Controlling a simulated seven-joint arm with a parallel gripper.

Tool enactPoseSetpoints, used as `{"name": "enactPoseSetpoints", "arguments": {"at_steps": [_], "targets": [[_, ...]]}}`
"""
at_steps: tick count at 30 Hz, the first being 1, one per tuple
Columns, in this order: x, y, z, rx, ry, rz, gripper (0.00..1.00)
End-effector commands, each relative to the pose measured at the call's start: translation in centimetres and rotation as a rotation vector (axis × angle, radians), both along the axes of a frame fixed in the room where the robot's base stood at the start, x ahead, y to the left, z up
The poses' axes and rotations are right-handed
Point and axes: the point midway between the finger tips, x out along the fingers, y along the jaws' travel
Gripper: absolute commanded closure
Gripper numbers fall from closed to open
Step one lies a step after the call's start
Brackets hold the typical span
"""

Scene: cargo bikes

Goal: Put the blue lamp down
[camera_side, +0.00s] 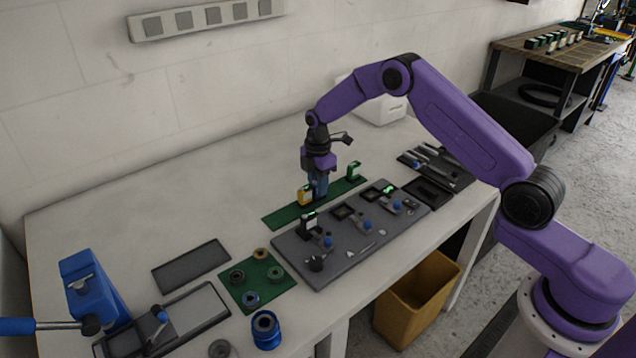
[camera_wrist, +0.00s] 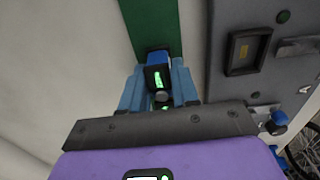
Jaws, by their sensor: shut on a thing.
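My gripper (camera_side: 318,193) is over the long green strip (camera_side: 280,217) on the table, with its light blue fingers pointing down. In the wrist view my gripper (camera_wrist: 158,88) is shut on the blue lamp (camera_wrist: 157,58), which has a blue top and a dark face with a lit green mark. In the side view the fingers mostly hide the lamp, and I cannot tell whether it touches the strip. A yellow lamp (camera_side: 304,196) stands just left of the fingers. A green lamp (camera_side: 353,171) stands near the strip's right end.
In front of the strip lies a grey board (camera_side: 345,250) with fixtures, blue knobs and a dark upright unit (camera_side: 308,223). A green mat (camera_side: 239,293) with several rings lies to the left. A tool tray (camera_side: 438,162) is to the right.

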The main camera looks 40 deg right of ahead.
Motion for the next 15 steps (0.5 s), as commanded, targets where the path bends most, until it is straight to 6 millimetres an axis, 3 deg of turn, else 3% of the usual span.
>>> {"name": "enactPoseSetpoints", "arguments": {"at_steps": [1,3,15], "targets": [[0.02,0.00,-0.01,0.000,-0.001,0.000,0.61],[0.02,0.01,0.00,0.000,-0.001,0.000,0.45],[0.06,0.01,0.76,0.000,-0.003,0.000,0.45]]}}
